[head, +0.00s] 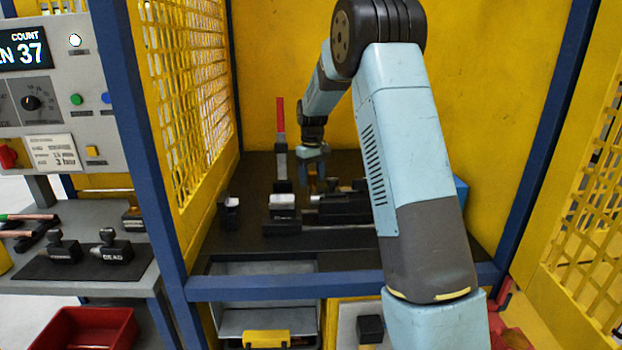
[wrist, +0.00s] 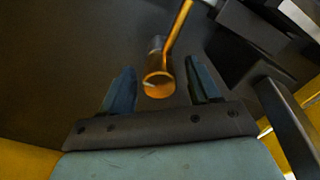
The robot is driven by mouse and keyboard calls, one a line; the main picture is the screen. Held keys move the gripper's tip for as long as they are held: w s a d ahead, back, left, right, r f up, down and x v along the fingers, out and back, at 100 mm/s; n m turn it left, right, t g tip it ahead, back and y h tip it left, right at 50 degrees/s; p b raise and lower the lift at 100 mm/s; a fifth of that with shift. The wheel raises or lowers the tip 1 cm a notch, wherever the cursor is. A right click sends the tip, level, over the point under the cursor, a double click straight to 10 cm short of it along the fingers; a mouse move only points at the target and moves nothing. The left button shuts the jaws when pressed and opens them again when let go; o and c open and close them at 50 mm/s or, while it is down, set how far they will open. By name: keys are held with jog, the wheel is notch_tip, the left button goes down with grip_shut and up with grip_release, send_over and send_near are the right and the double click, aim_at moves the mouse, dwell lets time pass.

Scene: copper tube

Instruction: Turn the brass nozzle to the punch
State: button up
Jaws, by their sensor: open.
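The brass nozzle (wrist: 158,84) shows in the wrist view as a short round piece with its open end facing the camera. An orange-gold tube (wrist: 179,22) runs from behind it towards the top edge. My gripper (wrist: 160,65) is open, with one blue finger on each side of the nozzle. Dark gaps show between the fingers and the nozzle, and contact is not visible. In the head view my gripper (head: 313,165) hangs above the black bench, close to a small orange-brown piece (head: 312,185), too small to make out. I cannot pick out the punch with certainty.
A red-handled upright lever (head: 281,125) stands left of my gripper. Black blocks (head: 283,213) and a dark fixture (head: 343,205) sit on the bench (head: 250,243) nearby. A yellow mesh guard (head: 190,90) bounds the left side. Black blocks also show at the upper right of the wrist view (wrist: 245,25).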

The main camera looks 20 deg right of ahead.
notch_tip(320, 180, up, 13)
dwell(0.4)
dwell(0.4)
